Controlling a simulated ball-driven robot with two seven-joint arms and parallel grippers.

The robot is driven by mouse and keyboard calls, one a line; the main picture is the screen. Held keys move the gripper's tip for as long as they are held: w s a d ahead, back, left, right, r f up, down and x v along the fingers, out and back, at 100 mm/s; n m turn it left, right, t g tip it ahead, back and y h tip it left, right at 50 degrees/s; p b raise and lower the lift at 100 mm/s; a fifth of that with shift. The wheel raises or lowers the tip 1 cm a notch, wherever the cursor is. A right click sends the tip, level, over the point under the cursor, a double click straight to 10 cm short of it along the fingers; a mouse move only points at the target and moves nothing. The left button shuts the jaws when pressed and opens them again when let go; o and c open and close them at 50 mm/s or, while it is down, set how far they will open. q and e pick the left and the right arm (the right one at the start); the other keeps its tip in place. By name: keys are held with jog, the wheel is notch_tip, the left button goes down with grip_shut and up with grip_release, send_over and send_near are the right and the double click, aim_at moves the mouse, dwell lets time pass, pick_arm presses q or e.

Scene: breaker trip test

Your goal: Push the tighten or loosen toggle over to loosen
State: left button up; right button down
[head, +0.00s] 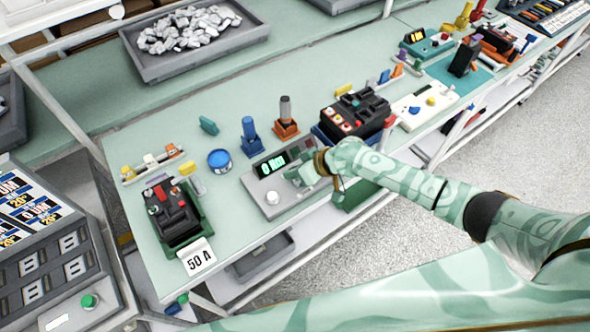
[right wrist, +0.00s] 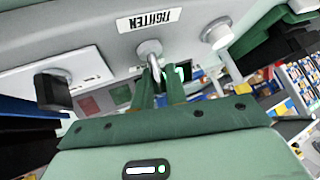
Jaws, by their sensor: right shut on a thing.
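The grey tester (head: 262,200) with a lit display reading 0 Nm (head: 271,164) sits on the bench. In the right wrist view its panel carries a TIGHTEN label (right wrist: 150,19), seen upside down. The metal toggle (right wrist: 150,50) rises from a round collar near that label. My right gripper (head: 308,177) is over the tester's right part. In the wrist view its green fingers (right wrist: 158,88) are shut on the toggle's lever. The toggle's tip is partly hidden between them. No loosen label is visible. My left gripper is not in view.
A round white knob (head: 273,197) is on the tester's front, close to my gripper. Blue (head: 249,132) and orange-based (head: 286,118) screwdriver-like tools stand behind it. A black breaker (head: 172,212) in a green holder is at left, another (head: 356,113) at right.

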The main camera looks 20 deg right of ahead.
jog(key=shift+w+d+r, duration=0.1)
jog(key=shift+w, duration=0.05)
jog(key=c, duration=1.5)
grip_release()
jog(key=shift+o, duration=0.2)
jog(key=p+v, duration=0.3)
jog(key=v, duration=1.3)
